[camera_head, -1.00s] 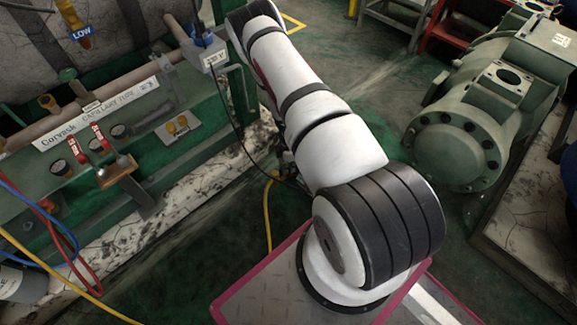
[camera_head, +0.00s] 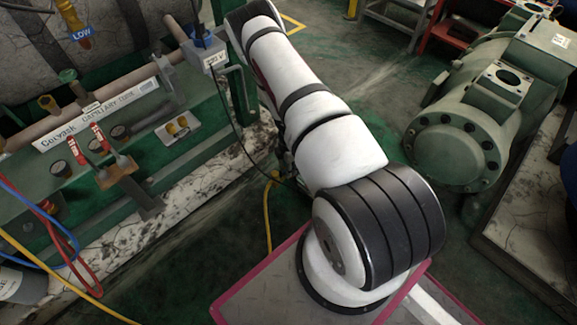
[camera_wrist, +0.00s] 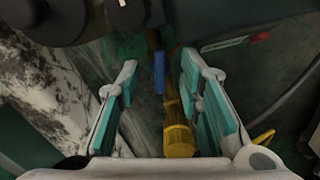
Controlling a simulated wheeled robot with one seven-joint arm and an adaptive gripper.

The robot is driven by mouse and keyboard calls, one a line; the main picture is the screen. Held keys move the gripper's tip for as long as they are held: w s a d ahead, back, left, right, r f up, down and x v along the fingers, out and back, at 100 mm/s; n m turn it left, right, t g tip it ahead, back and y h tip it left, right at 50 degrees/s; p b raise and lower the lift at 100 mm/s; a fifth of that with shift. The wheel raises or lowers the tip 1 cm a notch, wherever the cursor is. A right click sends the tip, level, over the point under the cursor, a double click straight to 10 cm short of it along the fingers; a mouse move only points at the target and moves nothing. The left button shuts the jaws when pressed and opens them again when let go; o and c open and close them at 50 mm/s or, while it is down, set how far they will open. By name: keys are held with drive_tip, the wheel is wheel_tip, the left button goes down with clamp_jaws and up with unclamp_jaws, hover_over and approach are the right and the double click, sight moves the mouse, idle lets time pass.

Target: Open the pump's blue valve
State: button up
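A small blue handle (camera_wrist: 159,72), which looks like the blue valve, shows in the wrist view, upright in the picture between my fingertips. A yellow pipe or fitting (camera_wrist: 178,135) runs below it, between the finger pads. My gripper (camera_wrist: 160,62) is open, with one teal finger on each side of the blue handle and a visible gap to both. I cannot tell how deep the handle lies between the fingers. In the head view my arm hides the gripper, and the blue handle is not seen there.
Dark round parts (camera_wrist: 125,15) lie above the left finger in the wrist view. In the head view, a green machine frame (camera_head: 190,165) with gauges stands left, and a green compressor (camera_head: 455,145) stands right. A yellow hose (camera_head: 268,215) lies on the floor near my arm.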

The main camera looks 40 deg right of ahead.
wheel_tip(320, 180, up, 9)
drive_tip(key=p, duration=0.6)
drive_tip(key=shift+p, duration=0.35)
drive_tip(key=shift+f, duration=0.1)
